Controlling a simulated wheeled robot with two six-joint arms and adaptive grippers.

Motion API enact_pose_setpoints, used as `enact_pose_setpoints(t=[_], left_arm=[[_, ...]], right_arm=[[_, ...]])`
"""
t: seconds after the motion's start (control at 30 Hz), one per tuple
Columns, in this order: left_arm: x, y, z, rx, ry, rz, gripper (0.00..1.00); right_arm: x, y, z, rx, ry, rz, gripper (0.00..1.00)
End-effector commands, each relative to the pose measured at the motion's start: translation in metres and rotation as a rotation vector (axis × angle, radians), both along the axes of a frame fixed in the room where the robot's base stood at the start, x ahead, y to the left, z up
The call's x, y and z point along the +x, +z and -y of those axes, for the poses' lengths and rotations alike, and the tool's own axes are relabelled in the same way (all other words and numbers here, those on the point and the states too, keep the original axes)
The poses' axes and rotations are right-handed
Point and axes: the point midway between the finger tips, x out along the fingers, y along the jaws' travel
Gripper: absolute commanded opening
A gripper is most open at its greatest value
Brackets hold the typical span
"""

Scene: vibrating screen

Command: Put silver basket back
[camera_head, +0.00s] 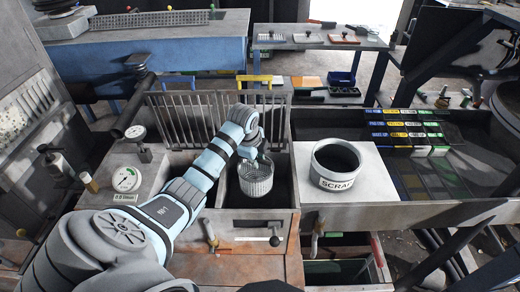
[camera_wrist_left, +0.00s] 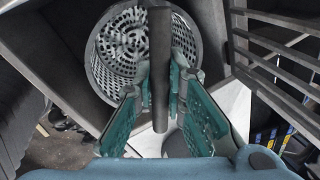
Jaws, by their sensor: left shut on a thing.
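The silver basket (camera_head: 256,179) is a round mesh basket. In the head view it hangs in the dark square opening of the grey bench (camera_head: 225,222), below my left gripper (camera_head: 255,158). In the left wrist view the perforated basket (camera_wrist_left: 112,50) shows at the top, with a dark bar-shaped handle (camera_wrist_left: 160,80) running down between the green finger pads. My left gripper (camera_wrist_left: 160,115) is shut on that handle. Whether the basket touches the bottom of the opening is hidden. My right gripper is not in view.
A scrap bucket (camera_head: 335,164) stands on the bench just right of the opening. A metal rack of upright bars (camera_head: 188,115) stands behind it. Round gauges (camera_head: 126,179) sit at the left. A sloped tray with coloured labels (camera_head: 410,130) lies to the right.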

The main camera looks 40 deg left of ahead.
Motion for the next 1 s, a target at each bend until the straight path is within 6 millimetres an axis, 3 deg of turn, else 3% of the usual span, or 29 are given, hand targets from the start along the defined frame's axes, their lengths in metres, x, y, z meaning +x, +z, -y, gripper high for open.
enact_pose_setpoints(t=[0.03,0.1,0.27,0.43,0.57,0.83,0.87,0.9,1.0], left_arm=[[0.000,-0.024,0.001,-0.002,0.000,-0.006,0.00],[0.003,-0.047,0.000,-0.001,0.001,-0.007,0.00],[0.006,-0.073,0.001,-0.001,0.001,-0.007,0.00],[0.006,-0.107,0.001,-0.001,0.001,-0.009,0.00],[0.006,-0.114,0.000,0.001,0.001,-0.008,0.00],[0.006,-0.116,0.000,0.000,0.001,-0.008,0.00],[0.005,-0.115,0.000,0.000,0.001,-0.008,0.16],[0.005,-0.115,0.000,0.000,0.001,-0.008,0.23],[0.005,-0.115,0.000,0.000,0.001,-0.008,0.32]], right_arm=[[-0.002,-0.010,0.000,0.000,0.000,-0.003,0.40],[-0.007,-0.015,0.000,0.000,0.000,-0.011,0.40],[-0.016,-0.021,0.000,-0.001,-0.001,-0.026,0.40],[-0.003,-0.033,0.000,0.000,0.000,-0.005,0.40],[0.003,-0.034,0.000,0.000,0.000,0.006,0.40],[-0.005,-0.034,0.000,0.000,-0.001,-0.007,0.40],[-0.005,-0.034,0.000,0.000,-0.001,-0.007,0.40],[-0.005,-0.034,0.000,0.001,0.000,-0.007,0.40],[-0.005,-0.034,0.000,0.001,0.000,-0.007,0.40]])
